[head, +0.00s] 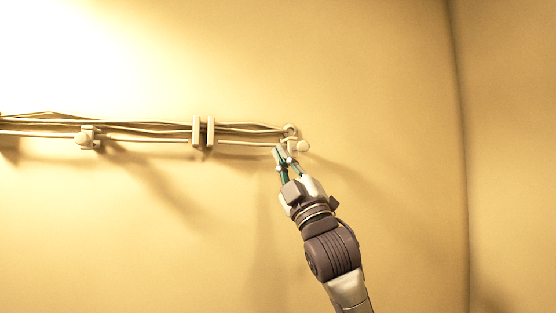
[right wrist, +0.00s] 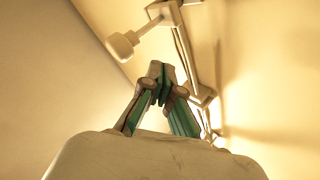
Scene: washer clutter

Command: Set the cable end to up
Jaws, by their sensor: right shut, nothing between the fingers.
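A run of pale cables (head: 150,133) crosses the wall in the head view and stops at a cable end (head: 291,131) with a small ring and a round knob (head: 302,146). My right gripper (head: 279,152) is just below and left of this end, pointing up, with its fingers shut and empty. In the right wrist view the shut fingertips (right wrist: 160,75) sit below the cable bracket, and the knob (right wrist: 122,45) shows at upper left. I cannot tell from the views whether the fingertips touch the cable end. My left gripper is not in view.
A double clip (head: 203,132) holds the cables left of the end, and another knobbed bracket (head: 87,137) is farther left. The yellowish wall (head: 390,120) is bare to the right and below. A wall corner (head: 460,150) runs down the right side.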

